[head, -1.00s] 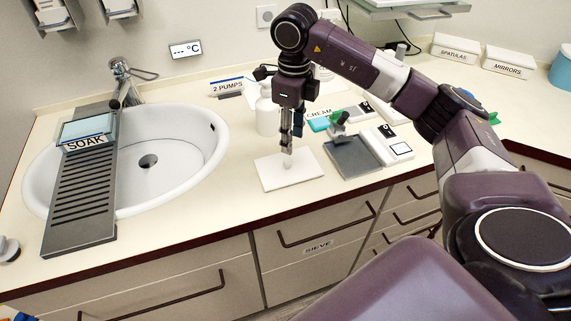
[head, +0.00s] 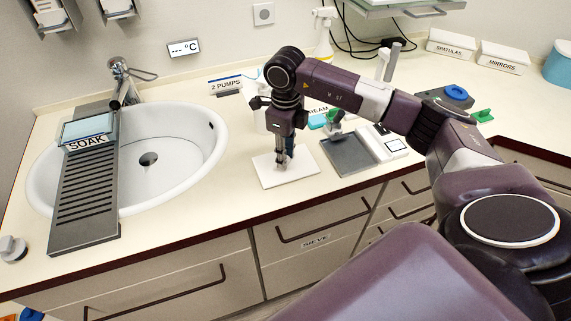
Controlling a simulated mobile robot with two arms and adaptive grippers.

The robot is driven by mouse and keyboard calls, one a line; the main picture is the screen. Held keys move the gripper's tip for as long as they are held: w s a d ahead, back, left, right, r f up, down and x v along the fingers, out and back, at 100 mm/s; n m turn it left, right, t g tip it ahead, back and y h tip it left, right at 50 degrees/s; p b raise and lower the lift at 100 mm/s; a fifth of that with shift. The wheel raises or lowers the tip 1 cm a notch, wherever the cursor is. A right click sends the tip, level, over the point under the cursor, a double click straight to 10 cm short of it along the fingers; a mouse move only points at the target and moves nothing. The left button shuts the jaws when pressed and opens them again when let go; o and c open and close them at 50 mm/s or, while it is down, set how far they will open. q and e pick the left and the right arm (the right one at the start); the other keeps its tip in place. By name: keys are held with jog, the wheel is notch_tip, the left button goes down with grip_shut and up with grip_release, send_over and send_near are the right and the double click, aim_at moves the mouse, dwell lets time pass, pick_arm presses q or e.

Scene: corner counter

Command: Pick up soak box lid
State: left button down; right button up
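The lid (head: 304,173) is a flat white square plate lying on the counter, right of the sink. My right gripper (head: 283,168) points straight down over its middle, with the fingertips low at the plate. The small pale knob at the lid's middle is now hidden by the fingers, and I cannot tell whether they are closed on it. The soak box (head: 87,128), a small blue-topped box labelled SOAK, sits on the grey slatted board (head: 85,195) across the left of the sink. My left gripper is not in view.
The round white sink (head: 185,165) and tap (head: 122,75) are at left. A grey tray (head: 348,155) and a white device with a display (head: 396,146) stand close right of the lid. A white bottle is partly hidden behind my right gripper. Counter in front of the lid is clear.

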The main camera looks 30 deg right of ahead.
grip_shut()
jog(key=shift+r, duration=0.2)
